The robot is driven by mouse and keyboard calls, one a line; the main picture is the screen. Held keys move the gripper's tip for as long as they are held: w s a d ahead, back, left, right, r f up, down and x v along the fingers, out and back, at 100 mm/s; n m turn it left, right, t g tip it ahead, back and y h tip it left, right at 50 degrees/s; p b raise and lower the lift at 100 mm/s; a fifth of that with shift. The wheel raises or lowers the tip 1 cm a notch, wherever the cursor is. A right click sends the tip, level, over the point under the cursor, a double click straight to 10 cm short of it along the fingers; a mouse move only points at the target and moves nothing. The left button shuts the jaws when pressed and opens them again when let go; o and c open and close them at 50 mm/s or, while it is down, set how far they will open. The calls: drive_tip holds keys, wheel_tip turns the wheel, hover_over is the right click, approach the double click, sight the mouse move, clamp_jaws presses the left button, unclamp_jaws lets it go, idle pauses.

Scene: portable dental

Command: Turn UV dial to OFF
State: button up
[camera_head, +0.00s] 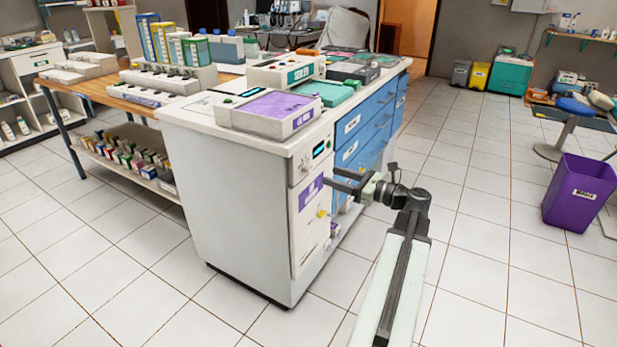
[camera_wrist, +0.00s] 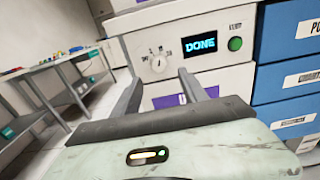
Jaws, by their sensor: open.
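The UV unit (camera_head: 308,195) is a white cabinet front at the corner of the counter, with a purple label (camera_wrist: 178,100) partly hidden by my gripper. Its small white round dial (camera_wrist: 158,64) has markings around it, too small to read, and I cannot tell its setting. A display (camera_wrist: 201,46) right of the dial reads DONE, and a green button (camera_wrist: 235,43) is beyond it. My gripper (camera_wrist: 160,75) is open and empty, its two fingers pointing at the panel just below the dial. In the head view my gripper (camera_head: 332,176) is close to the cabinet front.
Blue drawers (camera_head: 364,125) stand right of the unit. A purple-topped box (camera_head: 270,112) and a white device (camera_head: 284,71) sit on the counter above. A wooden table (camera_head: 110,91) is at the left. A purple bin (camera_head: 580,192) stands at the right. Tiled floor (camera_head: 480,260) around is clear.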

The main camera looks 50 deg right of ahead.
sight(311, 170)
drive_tip(key=x, duration=0.7)
drive_tip(key=shift+w+a, duration=0.15)
drive_tip(key=shift+w, duration=0.2)
drive_tip(key=shift+c, duration=0.3)
